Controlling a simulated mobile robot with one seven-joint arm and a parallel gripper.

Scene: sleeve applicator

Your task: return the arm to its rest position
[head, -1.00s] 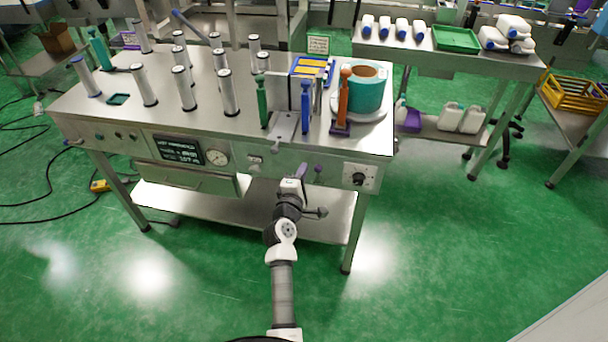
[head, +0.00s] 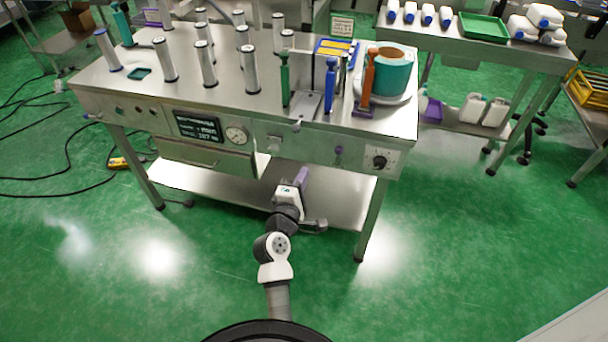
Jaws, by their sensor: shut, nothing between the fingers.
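My arm reaches up from the bottom middle of the head view, with its white and grey links in front of the machine table (head: 190,108). My gripper (head: 301,174) is at its far end, below the table's front panel and over the lower shelf in the picture. It is small here and partly hidden by my white wrist. It is shut, with nothing seen in it, and appears apart from the table.
The table carries several metal posts, a green upright tool (head: 285,80), a blue one (head: 330,85), an orange one (head: 368,78) and a teal roll (head: 392,75). A lower shelf (head: 215,188) spans its legs. Green floor is open in front. Cables (head: 70,160) lie left.

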